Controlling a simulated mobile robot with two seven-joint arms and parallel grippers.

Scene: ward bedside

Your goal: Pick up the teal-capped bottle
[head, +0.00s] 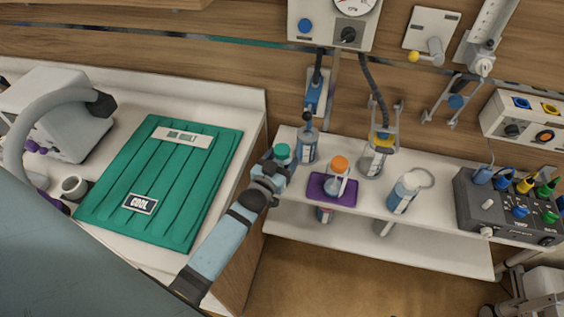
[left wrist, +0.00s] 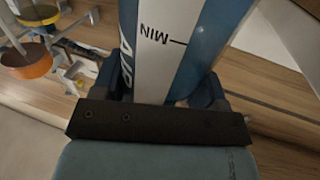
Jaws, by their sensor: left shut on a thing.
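The teal-capped bottle (head: 282,152) is at the left end of the white shelf in the head view, its lower part hidden by my gripper. My left gripper (head: 270,175) is shut around its body. In the left wrist view the bottle (left wrist: 190,50) fills the middle, a blue and white surface with "MIN" printed on it, between the two dark fingers. I cannot tell whether its base touches the shelf. My right gripper is in neither view.
A green ribbed pad (head: 165,185) lies on the left counter. A grey control box (head: 480,205) stands at right.

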